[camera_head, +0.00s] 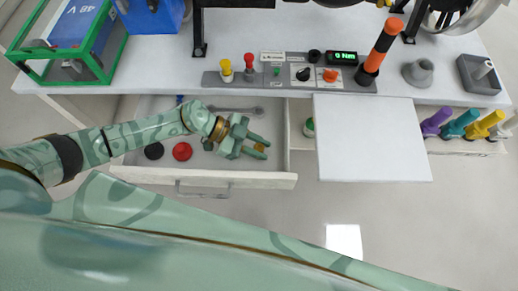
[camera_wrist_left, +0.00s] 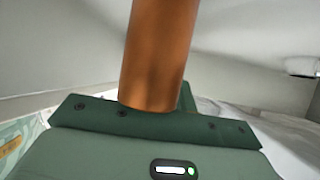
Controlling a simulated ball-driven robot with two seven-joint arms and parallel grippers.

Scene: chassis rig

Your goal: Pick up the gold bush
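The gold bush (camera_head: 260,147) is a small gold-orange piece in the open drawer (camera_head: 205,174), partly hidden by my left gripper. My left gripper (camera_head: 258,146) reaches into the drawer from the left in the head view. Its two fingers are spread, with the gold piece at or between the tips; I cannot tell whether they touch it. In the left wrist view, a copper-coloured cylinder (camera_wrist_left: 158,55) rises behind the green gripper body (camera_wrist_left: 150,150); I cannot tell whether it is the bush. The fingertips do not show there. My right gripper is not in view.
A red disc (camera_head: 182,151), a black disc (camera_head: 154,151) and a wrench (camera_head: 236,109) lie in the drawer. The bench top (camera_head: 290,35) overhangs behind it, with a control panel (camera_head: 290,78). A white panel (camera_head: 372,140) juts out at the right. Coloured handles (camera_head: 460,124) stand further right.

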